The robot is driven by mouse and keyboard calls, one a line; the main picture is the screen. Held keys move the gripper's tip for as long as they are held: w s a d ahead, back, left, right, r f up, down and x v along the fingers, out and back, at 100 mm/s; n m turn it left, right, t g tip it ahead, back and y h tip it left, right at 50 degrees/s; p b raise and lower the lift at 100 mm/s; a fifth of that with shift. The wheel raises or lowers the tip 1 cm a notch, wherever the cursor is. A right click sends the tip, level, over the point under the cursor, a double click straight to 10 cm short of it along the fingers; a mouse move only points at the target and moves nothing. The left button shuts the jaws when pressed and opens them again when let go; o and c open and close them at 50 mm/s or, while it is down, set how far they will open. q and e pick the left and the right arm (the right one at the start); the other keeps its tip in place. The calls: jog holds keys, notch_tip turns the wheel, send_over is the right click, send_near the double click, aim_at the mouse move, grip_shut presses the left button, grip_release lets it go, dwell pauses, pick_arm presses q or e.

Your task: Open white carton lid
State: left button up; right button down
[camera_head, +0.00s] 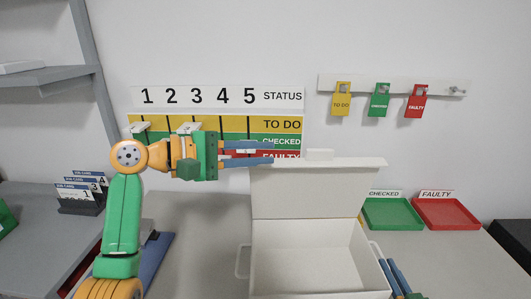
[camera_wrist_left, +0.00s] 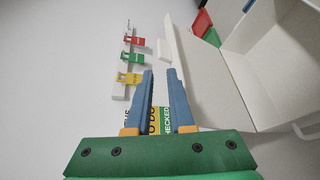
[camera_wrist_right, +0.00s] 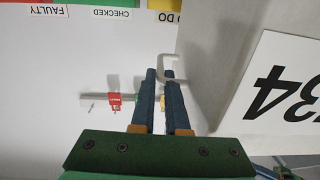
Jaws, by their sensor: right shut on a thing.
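The white carton (camera_head: 255,262) stands open on the table, and I can see into its empty inside. Its lid (camera_head: 305,193) stands raised at the back, with a small tab (camera_head: 320,155) on its top edge. The lid also shows in the left wrist view (camera_wrist_left: 195,75). My left gripper (camera_head: 272,154) is open and empty at the lid's upper left edge; I cannot tell whether it touches. My right gripper (camera_head: 392,268) is low at the carton's right side, shut on the white side handle (camera_head: 376,248). The handle shows between its fingertips in the right wrist view (camera_wrist_right: 170,64).
A green tray (camera_head: 392,214) and a red tray (camera_head: 446,214) lie behind the carton to the right. A status board (camera_head: 215,98) and a rail of coloured tags (camera_head: 379,98) are on the wall. A card holder (camera_head: 80,197) stands at the left.

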pick_arm(q)
jog(key=d+f+m+y, duration=0.1)
jog(key=m, duration=0.1)
jog(key=d+m+t, duration=0.1)
jog(key=d+f+m+y, duration=0.1)
jog(key=m, duration=0.1)
jog(key=shift+s+d+f+m+t+y, duration=0.1)
jog(key=shift+s+f+m+t+y, duration=0.2)
jog(key=shift+s+f, duration=0.1)
grip_shut()
jog(key=s+f+m+t, duration=0.2)
jog(key=m, duration=0.8)
jog(key=s+f+m+t, duration=0.2)
jog(key=m+t, duration=0.1)
jog(key=m, duration=0.7)
jog(key=m+t+h, duration=0.1)
jog(key=m, duration=1.1)
send_near(324, 153)
jog(key=d, duration=0.4)
jog(key=w, duration=0.3)
jog(key=shift+w+a+r, duration=0.1)
jog(key=shift+w+r, duration=0.1)
jog(key=shift+r, duration=0.15)
jog(key=shift+w+r, duration=0.1)
jog(key=shift+w, duration=0.3)
